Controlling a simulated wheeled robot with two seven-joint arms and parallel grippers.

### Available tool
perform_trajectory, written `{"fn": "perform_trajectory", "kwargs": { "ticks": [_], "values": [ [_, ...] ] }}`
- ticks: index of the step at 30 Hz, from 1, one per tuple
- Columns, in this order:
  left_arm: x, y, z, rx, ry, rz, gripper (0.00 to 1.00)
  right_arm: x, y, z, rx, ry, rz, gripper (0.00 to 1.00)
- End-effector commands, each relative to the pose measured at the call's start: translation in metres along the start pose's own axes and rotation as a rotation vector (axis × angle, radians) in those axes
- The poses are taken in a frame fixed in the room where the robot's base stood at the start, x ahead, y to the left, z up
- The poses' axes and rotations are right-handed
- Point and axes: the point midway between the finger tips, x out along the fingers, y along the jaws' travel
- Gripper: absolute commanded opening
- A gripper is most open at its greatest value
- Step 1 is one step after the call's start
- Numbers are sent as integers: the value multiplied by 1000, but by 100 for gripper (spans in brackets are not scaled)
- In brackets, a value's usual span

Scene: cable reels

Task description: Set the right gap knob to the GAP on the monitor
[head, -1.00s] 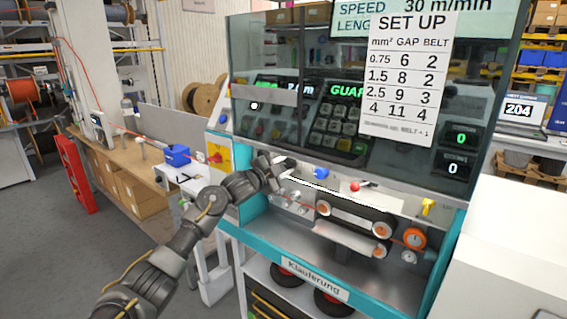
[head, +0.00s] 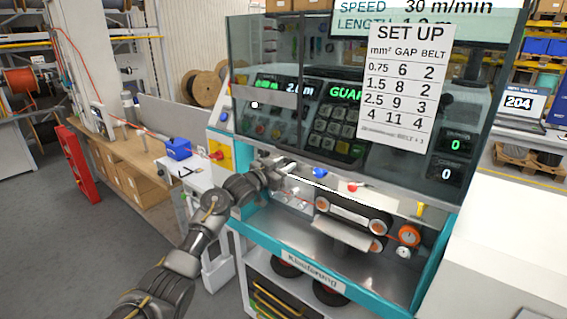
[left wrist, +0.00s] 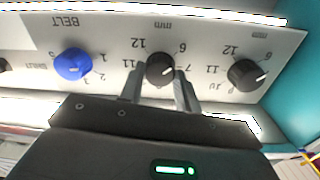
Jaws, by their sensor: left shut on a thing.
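In the left wrist view the knob panel appears upside down. A black mm knob (left wrist: 161,70) sits in the middle, with the blue BELT knob (left wrist: 72,64) left of it and another black mm knob (left wrist: 246,75) right of it. My left gripper (left wrist: 160,88) is shut on the middle black knob, one finger on each side. That knob's white mark points to picture right, near the 7. In the head view my left gripper (head: 277,172) covers the black knobs. The monitor (head: 420,20) shows SPEED 30 m/min and part of LENGTH; no GAP line is visible. My right gripper is out of view.
A SET UP sheet (head: 405,85) lists mm², GAP and BELT values. A clear guard (head: 265,130) hangs above the panel. A workbench (head: 140,165) stands left.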

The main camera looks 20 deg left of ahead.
Motion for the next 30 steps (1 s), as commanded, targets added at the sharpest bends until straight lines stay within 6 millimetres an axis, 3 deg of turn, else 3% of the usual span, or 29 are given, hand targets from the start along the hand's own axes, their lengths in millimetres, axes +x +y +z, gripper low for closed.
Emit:
{"fn": "perform_trajectory", "kwargs": {
  "ticks": [21,22,27,30],
  "values": [
    [0,1,1,-77,1,1,10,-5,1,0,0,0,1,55],
    [0,1,1,-77,1,1,34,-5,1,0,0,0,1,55],
    [0,1,1,-76,1,1,55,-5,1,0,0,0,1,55],
    [0,0,0,-76,2,0,55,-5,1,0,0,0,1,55]
  ]
}}
